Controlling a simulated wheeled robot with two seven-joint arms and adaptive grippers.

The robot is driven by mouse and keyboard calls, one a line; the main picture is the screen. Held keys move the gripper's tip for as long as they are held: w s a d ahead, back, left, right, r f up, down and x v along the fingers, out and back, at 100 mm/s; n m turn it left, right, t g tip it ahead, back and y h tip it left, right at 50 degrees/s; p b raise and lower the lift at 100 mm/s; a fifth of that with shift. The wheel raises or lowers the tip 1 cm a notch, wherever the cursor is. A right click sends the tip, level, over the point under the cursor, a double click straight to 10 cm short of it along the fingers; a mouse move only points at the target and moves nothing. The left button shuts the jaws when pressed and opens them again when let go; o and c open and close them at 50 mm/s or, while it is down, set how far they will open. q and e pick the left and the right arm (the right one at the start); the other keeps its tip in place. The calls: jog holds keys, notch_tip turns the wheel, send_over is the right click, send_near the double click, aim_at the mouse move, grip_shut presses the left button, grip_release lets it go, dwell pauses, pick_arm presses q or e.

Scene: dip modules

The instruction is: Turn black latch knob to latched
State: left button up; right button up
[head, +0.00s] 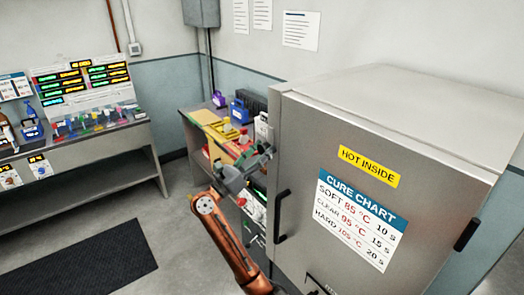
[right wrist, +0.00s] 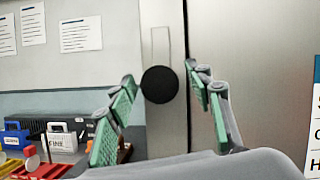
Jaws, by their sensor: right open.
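The black latch knob (right wrist: 159,84) is a round disc in front of a pale vertical plate on the grey oven's left side, beside the door edge. My right gripper (right wrist: 163,88) is open, its green-padded fingers on either side of the knob in the picture. I see a gap between the knob and each finger, and cannot tell how deep the fingers reach. In the head view my right gripper (head: 258,165) is at the left edge of the grey oven (head: 310,140); the knob cannot be made out there. My left gripper is not in view.
A black door handle (head: 282,215) stands out from the oven front, close to my right arm. A cluttered bench (head: 190,135) with bottles and boxes lies behind the gripper.

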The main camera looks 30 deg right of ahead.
jog(key=shift+c, duration=0.7)
grip_shut()
